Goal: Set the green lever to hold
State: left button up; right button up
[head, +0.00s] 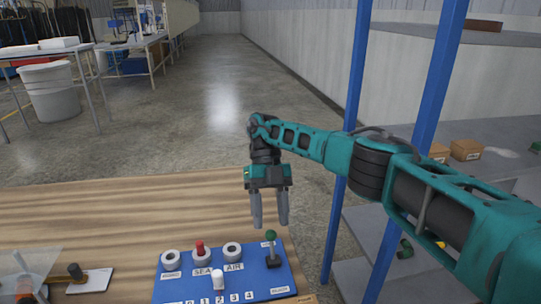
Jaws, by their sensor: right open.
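The green lever (271,236) has a round green knob on a short stem and stands about upright at the right side of a blue control panel (180,290). A small label (279,290) below it is too small to read surely, so its setting cannot be told. My right gripper (270,222) points down with its two grey fingers apart and empty. Its fingertips appear just above and to either side of the green knob; contact cannot be told. My left gripper is not in view.
The panel also carries a red button (199,246), round grey-white fittings, a white switch (218,280) and a numbered scale. A wooden table (90,215) lies around it, with a dark-knobbed device (75,271) at left. Blue shelf posts (345,150) stand close by my right arm.

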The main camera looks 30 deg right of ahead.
aim_at(271, 231)
notch_tip(271, 231, up, 14)
jog(key=p, duration=0.4)
jog(key=shift+f, duration=0.2)
